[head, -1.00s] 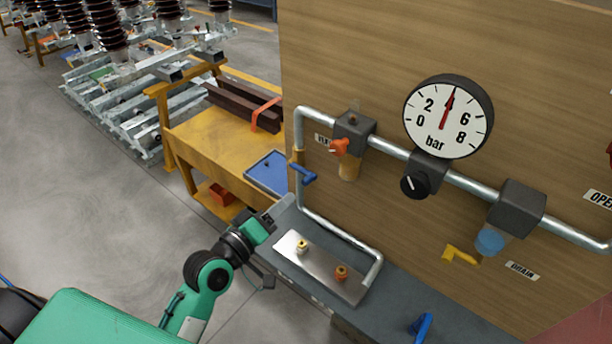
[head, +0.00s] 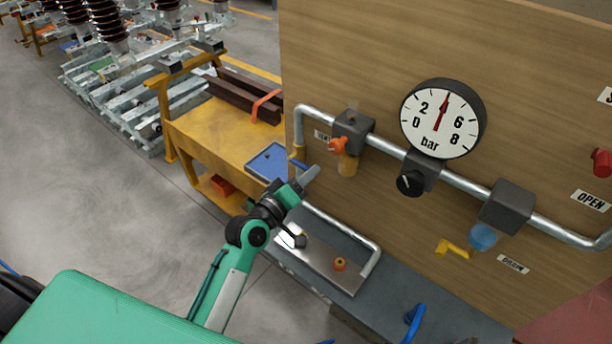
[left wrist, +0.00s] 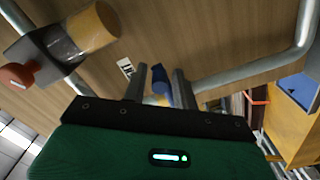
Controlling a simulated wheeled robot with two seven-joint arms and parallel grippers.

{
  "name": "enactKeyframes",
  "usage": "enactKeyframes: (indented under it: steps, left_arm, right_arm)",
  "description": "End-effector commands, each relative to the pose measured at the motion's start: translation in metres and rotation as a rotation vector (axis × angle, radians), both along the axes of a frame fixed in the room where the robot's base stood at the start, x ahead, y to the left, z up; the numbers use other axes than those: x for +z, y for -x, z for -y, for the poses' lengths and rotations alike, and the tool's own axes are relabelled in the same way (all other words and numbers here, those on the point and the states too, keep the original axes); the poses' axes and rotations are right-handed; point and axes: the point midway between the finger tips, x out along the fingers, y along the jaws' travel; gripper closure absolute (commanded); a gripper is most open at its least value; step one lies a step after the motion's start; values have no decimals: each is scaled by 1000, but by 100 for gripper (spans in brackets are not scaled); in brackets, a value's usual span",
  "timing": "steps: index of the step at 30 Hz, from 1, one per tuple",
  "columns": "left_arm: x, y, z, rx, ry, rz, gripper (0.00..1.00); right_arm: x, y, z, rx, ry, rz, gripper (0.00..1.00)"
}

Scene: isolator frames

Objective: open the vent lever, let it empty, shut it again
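A blue lever (head: 298,163) sits on the bent pipe at the left of the wooden panel, mostly hidden by my left gripper in the head view. My left gripper (head: 312,174) is at this lever. In the left wrist view the blue lever (left wrist: 160,79) shows between the two spread fingers of the gripper (left wrist: 160,88), with gaps beside it. I cannot tell how far beyond the fingertips it lies. The small label (head: 322,136) near it is not readable. The pressure gauge (head: 442,119) has its red needle near the top, at about 4 bar. My right gripper is out of view.
An orange knob (head: 338,145) sits close above on the pipe. A yellow lever (head: 453,249) is by the DRAIN label (head: 513,264), and a red knob (head: 602,162) by OPEN. A metal plate (head: 325,274) lies below. A yellow cart (head: 205,135) stands at the left.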

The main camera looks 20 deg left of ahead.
Motion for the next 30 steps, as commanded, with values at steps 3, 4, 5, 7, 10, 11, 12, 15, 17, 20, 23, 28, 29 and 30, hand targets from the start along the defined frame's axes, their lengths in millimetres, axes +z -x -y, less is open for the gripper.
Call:
enactKeyframes:
  steps: [3,4,5,7,10,11,12,15,17,20,23,28,29,30]
  left_arm:
    - [0,0,0,0,0,0,96]
    - [0,0,0,0,0,0,100]
    - [0,0,0,1,0,1,100]
    - [1,0,0,0,0,2,100]
    - [2,0,0,1,-1,4,100]
    - [2,0,0,1,-1,4,100]
    - [2,0,-1,1,-1,5,100]
    - [2,0,-1,2,-7,9,100]
    - [2,0,-1,1,-15,13,100]
    - [0,-1,-1,2,-44,24,100]
    - [-2,-1,-1,2,-87,41,100]
    - [-10,-2,-3,2,-202,85,100]
    - [-11,-2,-3,2,-227,94,100]
    - [-13,-2,-3,2,-261,107,100]
  right_arm:
    - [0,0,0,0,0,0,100]
    - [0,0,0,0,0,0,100]
    - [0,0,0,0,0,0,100]
    - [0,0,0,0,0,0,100]
    - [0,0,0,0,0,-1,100]
    - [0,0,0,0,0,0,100]
    - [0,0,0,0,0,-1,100]
    - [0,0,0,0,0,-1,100]
    - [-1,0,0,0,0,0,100]
    - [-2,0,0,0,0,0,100]
    - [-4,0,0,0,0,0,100]
    - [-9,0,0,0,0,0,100]
    - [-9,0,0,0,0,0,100]
    - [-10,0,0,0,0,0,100]
